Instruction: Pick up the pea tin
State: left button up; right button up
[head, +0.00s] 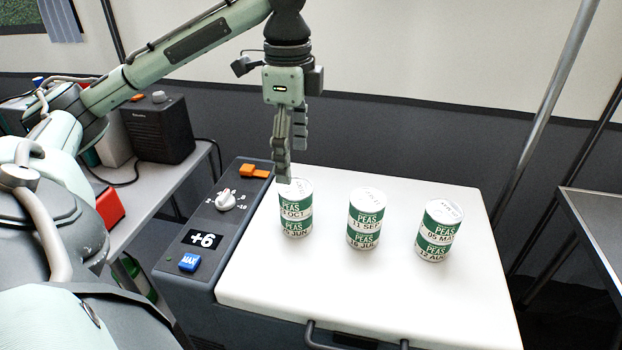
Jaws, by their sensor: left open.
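Three pea tins with green and white labels stand upright in a row on a white lid (400,290). The left tin (296,212) reads "PEAS", "OCT" and "JUN". The right tin (438,235) reads "05 MAY" and "12 AUG". My left gripper (287,165) is open and points down just above and behind the left tin's top. One finger overlaps the tin's top edge in the picture, and I cannot tell whether it touches. No tin is between the fingers. My right gripper is not seen.
Left of the lid is a dark control panel with a white dial (226,201), a "+6" display (202,240), a blue "MAX" button (189,262) and an orange switch (254,171). A black speaker-like box (158,130) stands on a side table. A metal table (597,230) is at right.

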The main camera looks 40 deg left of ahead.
aim_at(294, 187)
pick_arm(q)
jog(key=f, duration=0.2)
jog(key=f+b, duration=0.1)
jog(key=f, duration=0.3)
jog(key=shift+s+d, duration=0.35)
jog(key=shift+f, duration=0.45)
jog(key=c, duration=1.3)
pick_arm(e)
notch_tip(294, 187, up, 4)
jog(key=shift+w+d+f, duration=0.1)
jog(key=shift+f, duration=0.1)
